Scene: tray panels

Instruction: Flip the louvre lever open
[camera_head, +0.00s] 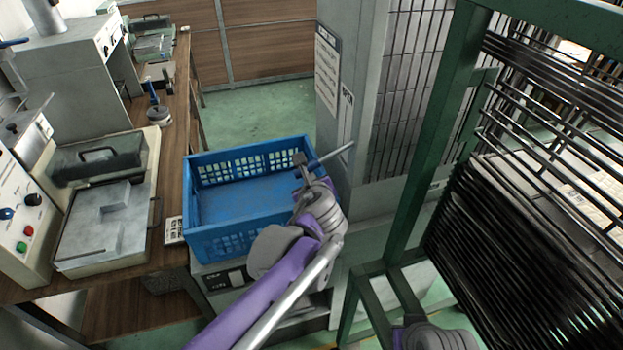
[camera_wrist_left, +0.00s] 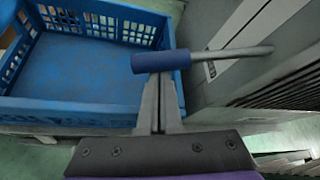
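The louvre lever is a thin grey rod with a blue grip (camera_head: 317,162), standing out from the grey cabinet beside the blue crate. In the left wrist view the blue grip (camera_wrist_left: 160,62) lies across the ends of my left fingers, and its rod runs right towards the cabinet. My left gripper (camera_head: 301,169) is at the blue grip, above the crate's right side. Its two fingers (camera_wrist_left: 160,100) are close together, side by side, and look shut with nothing between them. The fingertips are partly hidden by the grip; I cannot tell whether they touch it.
The blue crate (camera_head: 222,243) stands left of the grey cabinet (camera_head: 365,215). A green frame rack (camera_head: 431,130) with dark rods fills the right. A wooden bench (camera_head: 172,130) with machines runs along the left. Green floor (camera_head: 255,115) is clear behind the crate.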

